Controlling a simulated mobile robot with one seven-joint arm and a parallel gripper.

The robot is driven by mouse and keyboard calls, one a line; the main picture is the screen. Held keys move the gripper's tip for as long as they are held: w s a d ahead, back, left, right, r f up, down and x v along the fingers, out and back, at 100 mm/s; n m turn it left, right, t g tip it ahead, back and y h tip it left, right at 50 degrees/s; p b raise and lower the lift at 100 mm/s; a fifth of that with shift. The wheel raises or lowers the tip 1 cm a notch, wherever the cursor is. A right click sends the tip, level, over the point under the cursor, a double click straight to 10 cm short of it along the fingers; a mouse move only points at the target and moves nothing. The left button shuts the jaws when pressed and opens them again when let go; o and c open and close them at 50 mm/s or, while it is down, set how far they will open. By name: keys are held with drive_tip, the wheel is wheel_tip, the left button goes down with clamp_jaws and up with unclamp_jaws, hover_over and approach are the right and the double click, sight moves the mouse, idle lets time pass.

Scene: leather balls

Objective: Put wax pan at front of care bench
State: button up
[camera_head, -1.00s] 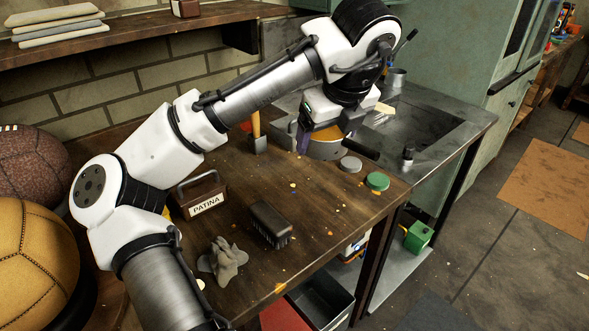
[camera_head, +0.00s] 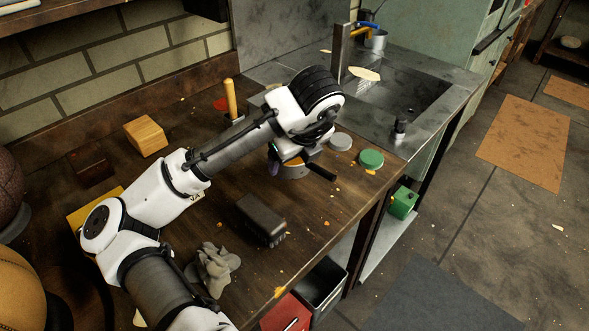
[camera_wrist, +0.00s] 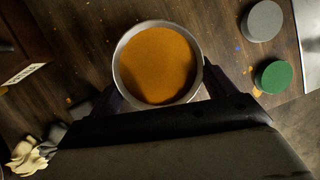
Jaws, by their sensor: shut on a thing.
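The wax pan (camera_wrist: 157,62) is a round metal pan filled with orange-brown wax. In the wrist view my gripper (camera_wrist: 165,92) has a dark finger on either side of it and is shut on it. In the head view my gripper (camera_head: 284,158) and the pan (camera_head: 294,172) are over the right part of the wooden care bench (camera_head: 318,212), near its front edge. My arm hides part of the pan. I cannot tell whether the pan touches the bench top.
A grey round tin (camera_head: 341,141) and a green one (camera_head: 370,159) stand right of the pan. A dark brush (camera_head: 261,219) and a grey cloth (camera_head: 216,268) lie nearer the front left. A wooden block (camera_head: 145,136) stands at the back. A metal sink (camera_head: 405,95) adjoins the bench.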

sight(294, 170)
drive_tip(key=shift+f, duration=2.1)
drive_tip(key=shift+f, duration=0.15)
drive_tip(key=o, duration=1.2)
drive_tip(key=shift+c, duration=0.2)
drive_tip(key=shift+r, duration=0.2)
drive_tip(key=v, duration=1.2)
